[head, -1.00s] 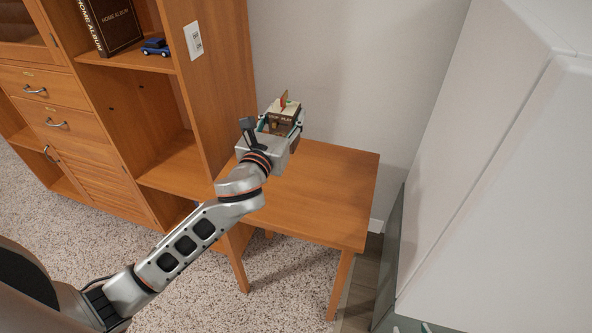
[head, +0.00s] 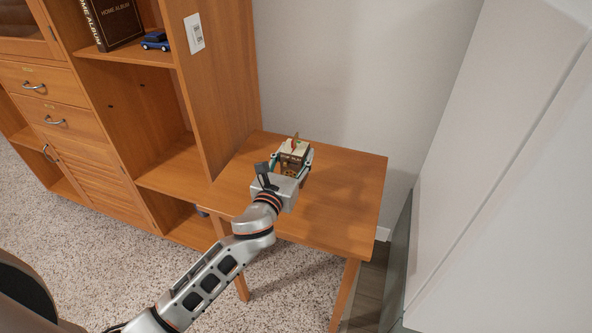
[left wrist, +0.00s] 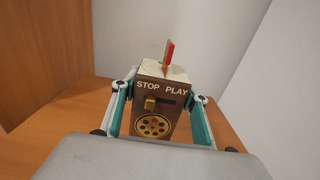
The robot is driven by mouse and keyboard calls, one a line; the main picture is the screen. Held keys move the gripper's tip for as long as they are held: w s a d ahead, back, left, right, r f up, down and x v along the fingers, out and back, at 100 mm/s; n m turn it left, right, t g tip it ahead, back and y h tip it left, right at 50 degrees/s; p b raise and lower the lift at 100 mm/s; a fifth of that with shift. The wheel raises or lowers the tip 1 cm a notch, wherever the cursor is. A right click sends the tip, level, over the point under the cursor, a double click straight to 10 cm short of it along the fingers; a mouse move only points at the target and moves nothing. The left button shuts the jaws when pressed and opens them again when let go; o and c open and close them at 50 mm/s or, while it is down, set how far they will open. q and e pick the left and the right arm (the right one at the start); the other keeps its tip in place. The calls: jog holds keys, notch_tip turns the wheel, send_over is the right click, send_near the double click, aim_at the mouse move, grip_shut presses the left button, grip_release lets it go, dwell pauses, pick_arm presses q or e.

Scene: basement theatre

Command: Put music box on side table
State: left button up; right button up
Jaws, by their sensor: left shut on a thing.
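The music box (head: 294,152) is a small brown box with a cream top and a red upright piece on it. In the left wrist view the music box (left wrist: 160,106) shows "STOP PLAY" lettering, a brass slider and a round grille. My left gripper (head: 293,160) is shut on it, with a finger at each side. The box is upright over the back part of the wooden side table (head: 345,200). I cannot tell whether its base touches the tabletop, as the gripper hides it. My right gripper is not in view.
A wooden cabinet (head: 222,80) stands against the table's left side, with a blue toy car (head: 155,40) and a dark album (head: 116,20) on a shelf. A pale wall is behind. A large white unit (head: 500,170) stands to the right. The table's right half is clear.

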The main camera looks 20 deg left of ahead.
aim_at(295, 168)
pick_arm(q)
jog(key=shift+f, duration=0.35)
notch_tip(295, 168, down, 3)
jog(key=shift+r+b, duration=0.1)
jog(key=shift+b, duration=0.8)
jog(key=shift+f, duration=0.5)
jog(key=shift+r, duration=0.2)
jog(key=shift+f, duration=0.15)
jog(key=o, duration=1.4)
